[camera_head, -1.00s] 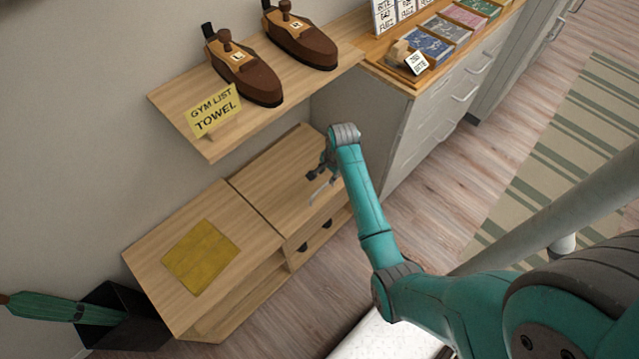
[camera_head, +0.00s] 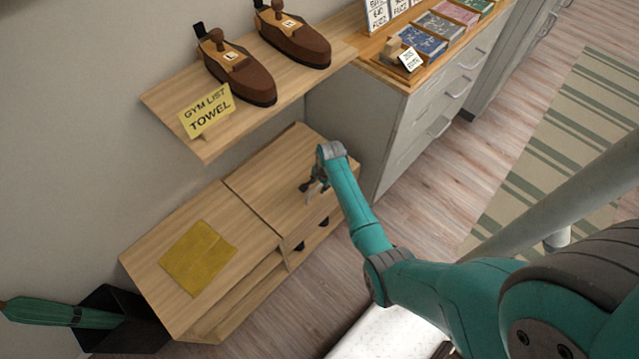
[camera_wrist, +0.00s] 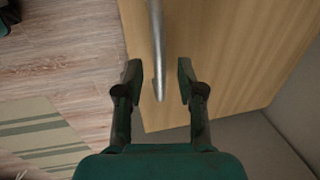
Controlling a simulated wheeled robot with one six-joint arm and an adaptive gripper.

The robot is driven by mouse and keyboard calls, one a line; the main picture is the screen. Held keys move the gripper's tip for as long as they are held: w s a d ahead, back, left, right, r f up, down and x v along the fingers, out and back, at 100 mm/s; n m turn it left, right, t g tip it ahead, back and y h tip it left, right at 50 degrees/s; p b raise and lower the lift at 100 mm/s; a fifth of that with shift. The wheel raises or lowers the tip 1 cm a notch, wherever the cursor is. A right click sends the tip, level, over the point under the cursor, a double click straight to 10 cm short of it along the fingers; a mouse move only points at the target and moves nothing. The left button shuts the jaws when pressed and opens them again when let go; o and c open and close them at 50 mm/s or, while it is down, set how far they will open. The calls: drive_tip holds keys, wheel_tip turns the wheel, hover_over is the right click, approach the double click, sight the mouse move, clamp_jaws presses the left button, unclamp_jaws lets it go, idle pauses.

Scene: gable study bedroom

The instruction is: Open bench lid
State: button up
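The low wooden bench (camera_head: 150,262) stands against the wall, with a seam across its top. Its right section, which looks like the lid (camera_head: 262,182), lies flat and closed; it also fills the upper right of the wrist view (camera_wrist: 235,60). My gripper (camera_head: 310,190) is over the right part of this lid. In the wrist view my gripper (camera_wrist: 158,75) is open. A thin metal bar (camera_wrist: 157,45), apparently a handle, runs between its two fingers, with gaps on both sides. In the head view my wrist and fingers hide most of the bar.
A yellow cloth (camera_head: 198,258) lies on the bench's left section. Above is a wall shelf (camera_head: 170,100) with two brown shoe-shaped objects (camera_head: 240,75) and a "GYM LIST TOWEL" sign (camera_head: 206,111). A grey drawer cabinet (camera_head: 405,140) stands close at right. A dark bin (camera_head: 130,325) holds a green umbrella (camera_head: 55,313).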

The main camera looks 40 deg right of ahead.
clamp_jaws()
drive_tip(key=w+r+g, duration=0.1)
drive_tip(key=w+r, duration=0.5)
drive_tip(key=r, duration=0.6)
drive_tip(key=shift+w+a+r, duration=0.2)
drive_tip(key=shift+w+r, duration=0.1)
drive_tip(key=shift+w, duration=0.1)
unclamp_jaws()
drive_tip(key=shift+w+f, duration=0.1)
drive_tip(key=shift+f, duration=0.1)
drive_tip(key=shift+s+f+g, duration=0.1)
drive_tip(key=shift+s+g, duration=0.1)
drive_tip(key=shift+g, duration=0.1)
